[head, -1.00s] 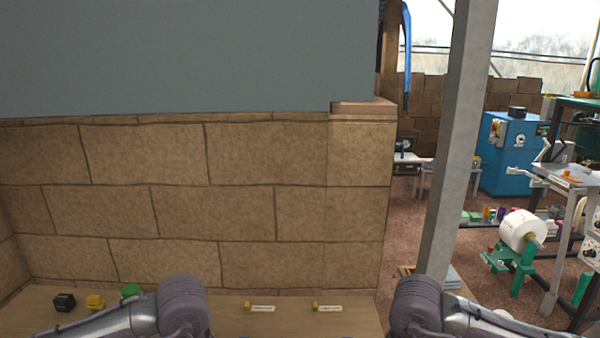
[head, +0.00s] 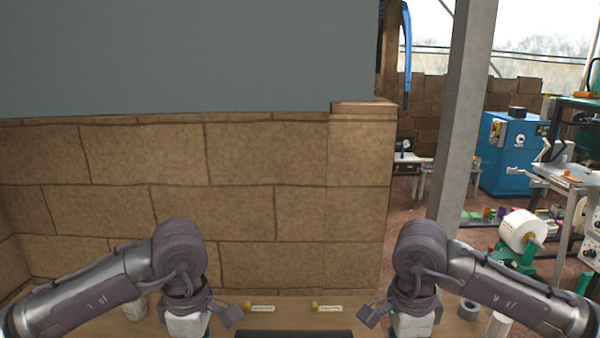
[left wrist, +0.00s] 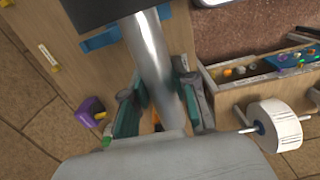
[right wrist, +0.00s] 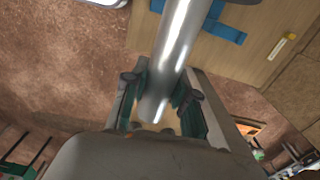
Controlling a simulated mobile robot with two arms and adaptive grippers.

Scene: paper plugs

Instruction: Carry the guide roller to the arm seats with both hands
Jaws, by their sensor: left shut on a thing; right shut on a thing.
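The guide roller is a shiny metal cylinder. It shows in the left wrist view (left wrist: 150,55) and in the right wrist view (right wrist: 178,45). My left gripper (left wrist: 160,95) is shut on the roller, with green-padded fingers on either side of it. My right gripper (right wrist: 158,95) is shut on it near an end, which shows between the fingers. The roller is not seen in the head view. Blue pieces on the wooden bench lie beyond the roller in the left wrist view (left wrist: 100,40) and right wrist view (right wrist: 228,33); I cannot tell whether they are the arm seats.
Two small yellow-ended labels (head: 262,308) (head: 328,308) sit on the bench below the block wall (head: 250,210). A dark flat object (head: 295,333) is at the bottom edge. White cylinders (head: 135,308) (head: 497,325) and a grey ring (head: 467,309) stand near my arms. A post (head: 460,130) rises at right.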

